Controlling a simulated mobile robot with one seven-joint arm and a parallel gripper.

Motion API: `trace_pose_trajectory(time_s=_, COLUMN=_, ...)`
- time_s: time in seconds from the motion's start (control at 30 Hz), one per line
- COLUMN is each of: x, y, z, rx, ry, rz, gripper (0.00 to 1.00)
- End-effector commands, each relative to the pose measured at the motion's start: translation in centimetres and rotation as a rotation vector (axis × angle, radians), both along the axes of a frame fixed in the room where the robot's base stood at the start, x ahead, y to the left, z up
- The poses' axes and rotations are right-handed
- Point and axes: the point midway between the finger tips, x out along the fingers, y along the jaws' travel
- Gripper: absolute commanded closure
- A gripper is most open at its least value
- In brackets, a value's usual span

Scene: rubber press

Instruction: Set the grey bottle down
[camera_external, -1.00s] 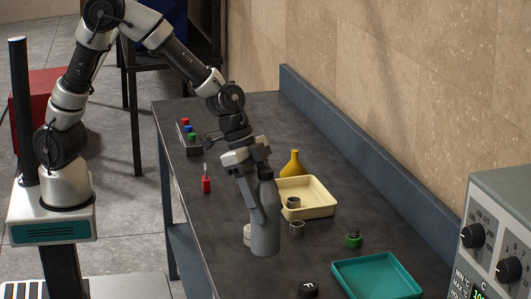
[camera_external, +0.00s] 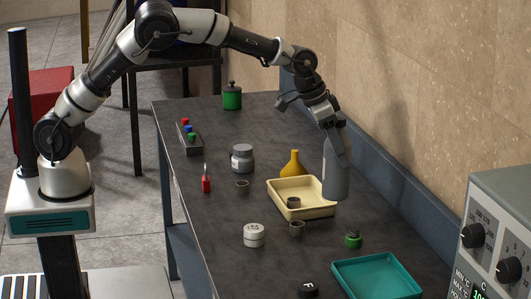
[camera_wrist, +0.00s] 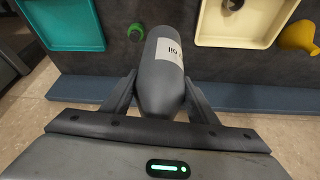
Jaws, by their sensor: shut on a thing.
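The grey bottle (camera_external: 336,172) is in my gripper (camera_external: 331,132), upright or nearly so, beside the right side of the cream tray. In the wrist view the bottle (camera_wrist: 162,72), with a white label, lies between the two fingers (camera_wrist: 160,95), which are shut on it. There it shows between the teal tray and the cream tray, towards the table's wall-side edge. I cannot tell whether its base touches the table (camera_external: 225,225).
The cream tray (camera_external: 313,210) holds a small dark ring, with a yellow flask (camera_external: 292,163) behind it. A green-based item (camera_external: 353,240) and the teal tray (camera_external: 375,262) stand nearer the camera. A blue raised edge (camera_external: 365,160) runs along the wall.

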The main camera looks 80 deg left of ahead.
Motion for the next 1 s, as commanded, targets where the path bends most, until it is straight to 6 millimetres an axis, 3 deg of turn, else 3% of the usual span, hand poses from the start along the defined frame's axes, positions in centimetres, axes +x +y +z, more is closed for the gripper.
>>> trace_pose_trajectory(time_s=0.1, x=2.1, y=1.6, z=-0.1, rx=0.001, ry=-0.009, rz=0.076, gripper=0.90)
trace_pose_trajectory(time_s=0.2, x=2.7, y=2.2, z=-0.6, rx=0.001, ry=-0.010, rz=0.109, gripper=0.90)
trace_pose_trajectory(time_s=0.5, x=2.9, y=2.3, z=-5.5, rx=-0.001, ry=-0.010, rz=0.118, gripper=0.90)
trace_pose_trajectory(time_s=1.0, x=2.9, y=2.3, z=-10.1, rx=-0.002, ry=-0.013, rz=0.116, gripper=0.90)
